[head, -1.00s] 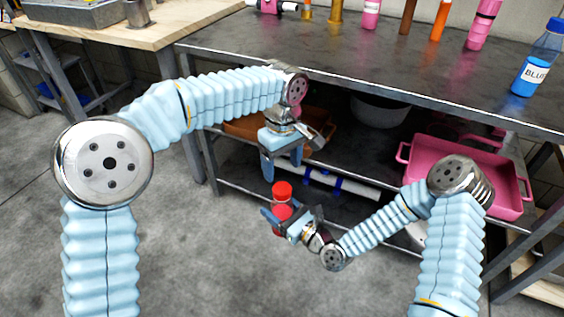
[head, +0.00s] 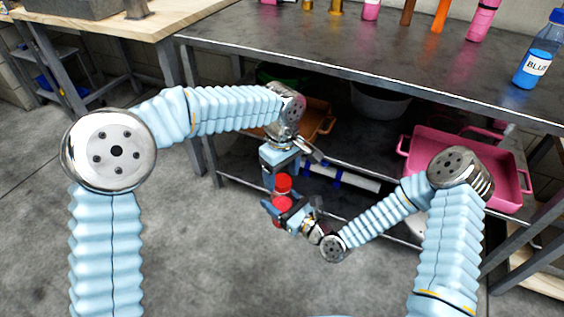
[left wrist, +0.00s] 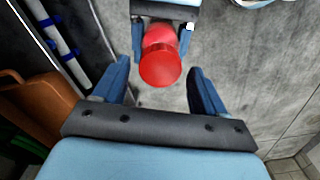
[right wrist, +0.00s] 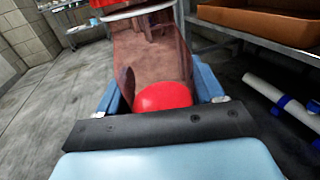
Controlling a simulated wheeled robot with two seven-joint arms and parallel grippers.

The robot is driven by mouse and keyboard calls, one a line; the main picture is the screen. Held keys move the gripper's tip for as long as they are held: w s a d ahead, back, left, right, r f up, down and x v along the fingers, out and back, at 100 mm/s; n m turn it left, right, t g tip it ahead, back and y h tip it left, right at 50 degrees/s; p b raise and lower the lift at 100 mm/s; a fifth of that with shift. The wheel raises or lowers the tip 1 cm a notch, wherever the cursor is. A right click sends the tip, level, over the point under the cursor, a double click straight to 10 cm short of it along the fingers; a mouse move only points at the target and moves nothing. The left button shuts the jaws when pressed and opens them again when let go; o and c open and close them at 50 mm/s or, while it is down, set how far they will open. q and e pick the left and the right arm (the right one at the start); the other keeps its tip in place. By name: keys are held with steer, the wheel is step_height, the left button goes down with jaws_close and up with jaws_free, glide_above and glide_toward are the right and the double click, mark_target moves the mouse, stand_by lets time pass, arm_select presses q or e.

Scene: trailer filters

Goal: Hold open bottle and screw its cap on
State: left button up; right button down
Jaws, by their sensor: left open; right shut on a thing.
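A clear bottle (right wrist: 150,55) with red contents at its bottom is upright in my right gripper (head: 281,210), whose fingers are shut on its body. A red cap (head: 283,184) sits at the bottle's top, above a white ring at the neck in the right wrist view. I cannot tell whether it is threaded on. My left gripper (head: 280,174) points down just above and around the cap. In the left wrist view the cap (left wrist: 160,67) lies between its open fingertips, with gaps at both sides.
A dark metal table (head: 340,50) holds several bottles along its back, including a blue bottle (head: 537,60). On its lower shelf are a pink tray (head: 410,148), an orange tray (head: 318,118) and a pale bowl (head: 380,102). Floor in front is clear.

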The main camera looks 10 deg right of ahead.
arm_select(q)
steer(key=shift+f, duration=0.7)
